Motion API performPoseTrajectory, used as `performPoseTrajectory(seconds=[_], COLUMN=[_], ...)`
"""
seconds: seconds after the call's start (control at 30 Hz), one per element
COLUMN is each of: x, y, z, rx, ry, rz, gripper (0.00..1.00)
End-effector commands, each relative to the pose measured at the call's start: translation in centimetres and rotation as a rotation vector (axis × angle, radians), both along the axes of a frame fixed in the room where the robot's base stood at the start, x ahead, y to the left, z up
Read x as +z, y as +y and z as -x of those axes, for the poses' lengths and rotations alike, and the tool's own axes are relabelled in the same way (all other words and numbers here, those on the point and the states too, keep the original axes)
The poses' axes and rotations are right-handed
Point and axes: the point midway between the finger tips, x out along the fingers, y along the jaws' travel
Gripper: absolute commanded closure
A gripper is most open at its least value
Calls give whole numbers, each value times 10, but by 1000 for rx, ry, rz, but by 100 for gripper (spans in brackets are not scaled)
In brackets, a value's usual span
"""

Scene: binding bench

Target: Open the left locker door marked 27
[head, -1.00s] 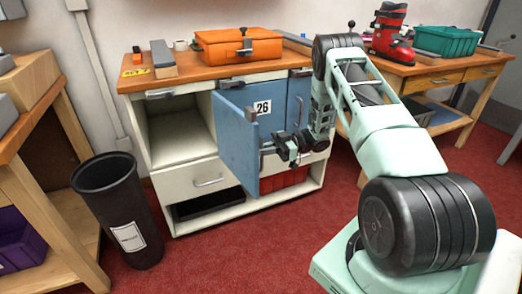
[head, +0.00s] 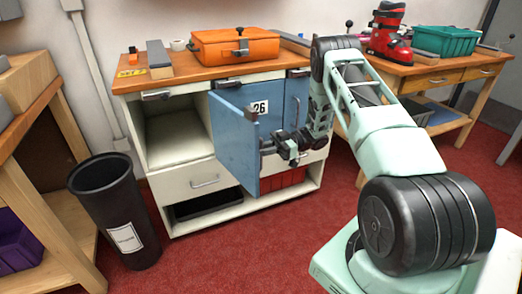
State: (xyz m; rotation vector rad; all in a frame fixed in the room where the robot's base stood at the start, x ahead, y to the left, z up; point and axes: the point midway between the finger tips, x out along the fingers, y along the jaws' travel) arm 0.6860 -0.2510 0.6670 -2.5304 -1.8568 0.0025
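The left blue locker door (head: 233,141) stands ajar, swung out from the white cabinet. No number shows on its visible face. The right blue locker door (head: 296,100) behind it looks shut. My gripper (head: 271,149) is at that free edge, at mid height, by the door's handle. The fingers are small and dark there, and I cannot tell whether they are closed on the handle. The locker's inside is hidden.
A black bin (head: 118,215) stands on the red floor at the cabinet's left. A white drawer (head: 189,180) is shut below the open left compartment. An orange case (head: 234,48) sits on the wooden top. A workbench (head: 438,81) stands at right. Red floor lies clear in front.

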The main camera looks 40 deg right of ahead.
Motion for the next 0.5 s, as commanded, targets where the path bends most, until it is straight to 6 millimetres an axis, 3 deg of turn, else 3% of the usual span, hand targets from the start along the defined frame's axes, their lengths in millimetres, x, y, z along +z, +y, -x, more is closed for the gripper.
performPoseTrajectory(seconds=[0.27, 0.5], x=[0, -1], y=[-18, -70], z=[5, 22], rx=[-3, -4], ry=[-2, 0], rz=[2, 3], gripper=[84, 84])
